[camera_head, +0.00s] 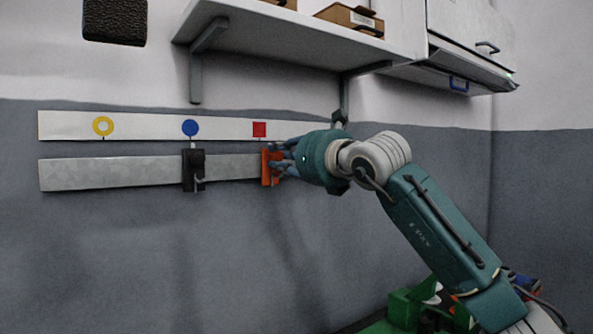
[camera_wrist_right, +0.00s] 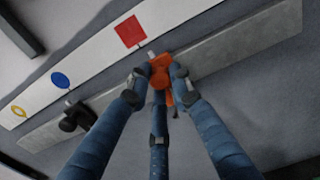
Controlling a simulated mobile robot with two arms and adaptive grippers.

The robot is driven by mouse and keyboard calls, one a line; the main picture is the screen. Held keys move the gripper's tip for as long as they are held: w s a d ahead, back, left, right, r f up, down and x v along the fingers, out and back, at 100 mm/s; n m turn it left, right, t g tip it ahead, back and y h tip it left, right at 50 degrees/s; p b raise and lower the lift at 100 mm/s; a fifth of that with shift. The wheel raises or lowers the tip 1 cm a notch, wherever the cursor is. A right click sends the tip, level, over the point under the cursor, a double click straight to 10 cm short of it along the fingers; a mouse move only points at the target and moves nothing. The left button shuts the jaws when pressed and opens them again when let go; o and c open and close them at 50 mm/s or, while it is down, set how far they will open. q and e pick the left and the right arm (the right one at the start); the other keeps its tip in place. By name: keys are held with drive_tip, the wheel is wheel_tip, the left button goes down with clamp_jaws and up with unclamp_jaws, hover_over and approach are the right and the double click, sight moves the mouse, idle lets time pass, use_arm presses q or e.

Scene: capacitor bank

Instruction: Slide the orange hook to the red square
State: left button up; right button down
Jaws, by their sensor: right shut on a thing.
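The orange hook (camera_head: 266,168) sits on the grey rail (camera_head: 110,173), just right of and below the red square (camera_head: 259,129) on the white strip. My right gripper (camera_head: 277,160) is shut on the hook from the right. In the right wrist view, the fingers (camera_wrist_right: 157,85) close around the orange hook (camera_wrist_right: 160,66), which lies below the red square (camera_wrist_right: 130,32) and slightly to its right. The fingers hide part of the hook. My left gripper is not in view.
A black hook (camera_head: 194,170) sits on the rail under the blue circle (camera_head: 190,128). A yellow ring (camera_head: 103,126) marks the strip's left part, with bare rail below it. A shelf (camera_head: 280,45) with boxes and a cabinet (camera_head: 470,40) hang above my right arm.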

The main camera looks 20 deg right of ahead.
drive_tip(key=shift+s+a+r, duration=0.15)
drive_tip(key=shift+s+a, duration=0.15)
drive_tip(key=shift+a, duration=0.4)
drive_tip(key=shift+a+r, duration=0.1)
drive_tip(key=shift+a, duration=0.05)
drive_tip(key=c, duration=1.6)
unclamp_jaws()
drive_tip(key=shift+c, duration=0.2)
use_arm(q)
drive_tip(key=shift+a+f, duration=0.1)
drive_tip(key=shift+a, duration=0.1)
use_arm(e)
drive_tip(key=shift+o, duration=0.5)
drive_tip(key=shift+a, duration=0.1)
drive_tip(key=shift+d, duration=0.2)
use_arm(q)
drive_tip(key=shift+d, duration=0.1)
use_arm(e)
drive_tip(key=v, duration=1.2)
drive_tip(key=shift+a, duration=0.15)
